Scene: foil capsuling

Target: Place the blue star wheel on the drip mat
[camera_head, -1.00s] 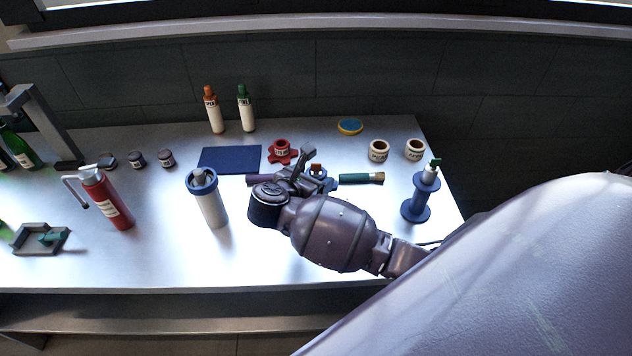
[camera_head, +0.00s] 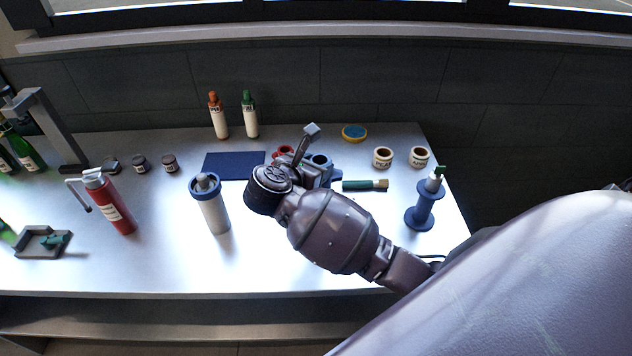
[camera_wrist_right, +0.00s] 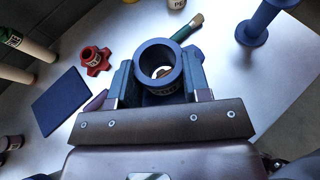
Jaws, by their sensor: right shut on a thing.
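The blue star wheel (camera_wrist_right: 158,67) is between the fingers of my right gripper (camera_wrist_right: 160,88) in the right wrist view; its round hub and open bore face up, and the fingers hide much of its rim. In the head view my right gripper (camera_head: 318,172) is shut on the wheel (camera_head: 321,160), partly hidden by the wrist. The drip mat, a flat dark blue rectangle (camera_head: 234,166), lies bare to the left of the gripper; it also shows in the right wrist view (camera_wrist_right: 60,101). My left gripper is not in view.
A red star wheel (camera_wrist_right: 94,60) sits between the mat and my right gripper. Two bottles (camera_head: 219,116) stand behind the mat, and a blue-topped grey canister (camera_head: 210,205) stands in front. A green-handled brush (camera_head: 365,185) and a blue spool (camera_head: 424,205) are to the right.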

